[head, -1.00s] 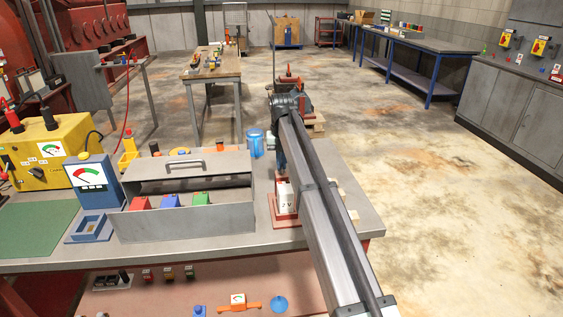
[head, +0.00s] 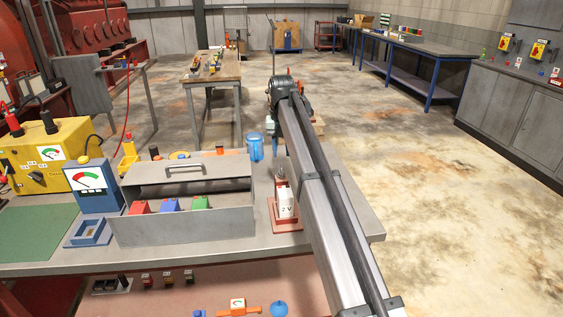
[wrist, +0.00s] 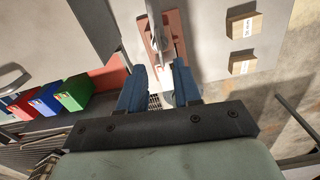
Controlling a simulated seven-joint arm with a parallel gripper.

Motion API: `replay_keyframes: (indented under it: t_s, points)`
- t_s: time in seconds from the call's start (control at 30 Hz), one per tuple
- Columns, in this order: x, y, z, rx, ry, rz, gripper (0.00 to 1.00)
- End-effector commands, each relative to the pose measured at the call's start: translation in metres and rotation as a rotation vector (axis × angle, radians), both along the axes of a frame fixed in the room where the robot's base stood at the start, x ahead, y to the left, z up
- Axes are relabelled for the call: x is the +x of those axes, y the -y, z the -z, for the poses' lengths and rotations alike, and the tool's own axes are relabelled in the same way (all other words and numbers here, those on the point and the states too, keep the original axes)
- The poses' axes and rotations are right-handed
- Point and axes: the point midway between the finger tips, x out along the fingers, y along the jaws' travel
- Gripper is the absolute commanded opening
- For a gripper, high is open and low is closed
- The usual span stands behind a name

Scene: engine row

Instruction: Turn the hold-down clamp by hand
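A red base plate (head: 288,222) stands near the right end of the bench and carries a white block (head: 286,204) marked "2 V". A grey upright metal part (head: 280,169) rises behind the block; it appears to be the hold-down clamp, but its detail is too small to read. In the wrist view the red plate (wrist: 176,22) lies beyond my gripper (wrist: 158,78). Its two blue fingers stand apart, with a pale grey part of the fixture in line with the gap. I see nothing gripped. In the head view my arm hides most of the gripper.
A grey open-front box (head: 185,226) with red, blue and green blocks stands left of the fixture. A blue meter (head: 95,188) and a yellow unit (head: 35,155) are farther left. Two small wooden blocks (wrist: 243,26) lie right of the plate in the wrist view.

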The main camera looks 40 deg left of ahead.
Motion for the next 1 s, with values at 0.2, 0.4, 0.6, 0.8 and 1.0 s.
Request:
replay_keyframes:
  t_s: [0.2, 0.4, 0.6, 0.8, 1.0]
  points:
    - [0.001, -0.001, -0.042, 0.003, 0.003, 0.000, 0.33]
    - [0.001, -0.001, -0.064, 0.005, 0.004, 0.000, 0.33]
    - [0.000, 0.000, -0.071, 0.004, 0.003, 0.000, 0.33]
    - [0.000, 0.000, -0.071, 0.004, 0.003, 0.000, 0.33]
    - [0.009, 0.008, -0.071, 0.004, 0.005, 0.013, 0.18]
